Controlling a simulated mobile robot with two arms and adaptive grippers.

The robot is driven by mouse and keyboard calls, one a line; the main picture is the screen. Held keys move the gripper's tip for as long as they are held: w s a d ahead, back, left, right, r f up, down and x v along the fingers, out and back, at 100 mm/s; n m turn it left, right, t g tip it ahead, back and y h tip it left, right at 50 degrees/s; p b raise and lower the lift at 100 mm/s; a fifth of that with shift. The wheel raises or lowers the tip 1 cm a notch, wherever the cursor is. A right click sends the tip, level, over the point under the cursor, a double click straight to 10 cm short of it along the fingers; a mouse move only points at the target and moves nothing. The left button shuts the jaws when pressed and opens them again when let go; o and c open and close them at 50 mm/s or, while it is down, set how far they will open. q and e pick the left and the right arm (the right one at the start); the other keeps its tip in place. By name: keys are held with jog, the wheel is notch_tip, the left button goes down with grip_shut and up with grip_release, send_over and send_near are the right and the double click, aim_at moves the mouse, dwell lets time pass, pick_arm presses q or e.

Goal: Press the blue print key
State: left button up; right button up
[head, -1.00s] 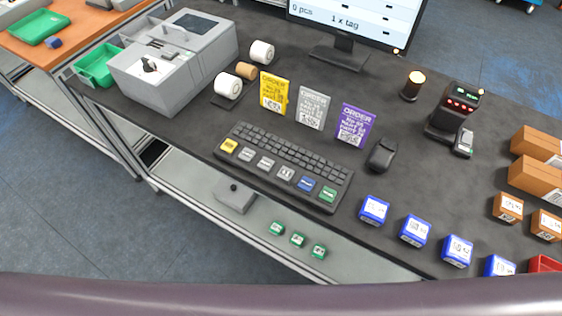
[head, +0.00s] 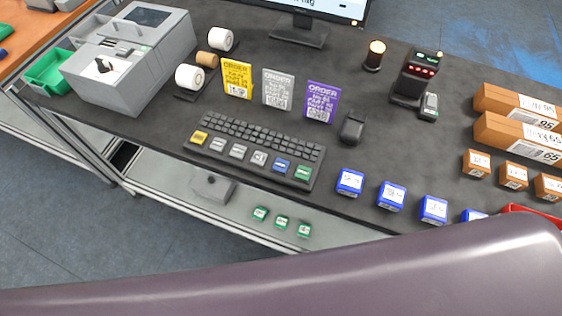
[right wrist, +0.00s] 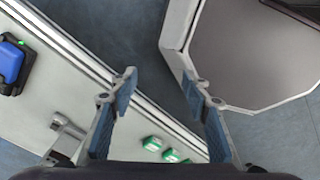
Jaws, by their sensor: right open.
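The blue print key (head: 281,167) is on the lower row of large keys on the dark keyboard (head: 250,150), between a grey key and the green key (head: 303,173). The keyboard lies on the dark table top in the head view. My right gripper (right wrist: 162,92) shows in the right wrist view with its two fingers wide apart and nothing between them. The blue key is not seen in that view. My left gripper is not in view.
Blue boxes (head: 391,196) stand right of the keyboard, and a black mouse (head: 352,128) lies beside it. Order cards (head: 278,89) stand behind it. Small green boxes (head: 282,222) sit on the lower shelf. A grey printer (head: 130,60) stands at the left.

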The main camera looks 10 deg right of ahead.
grip_shut()
dwell(1.3)
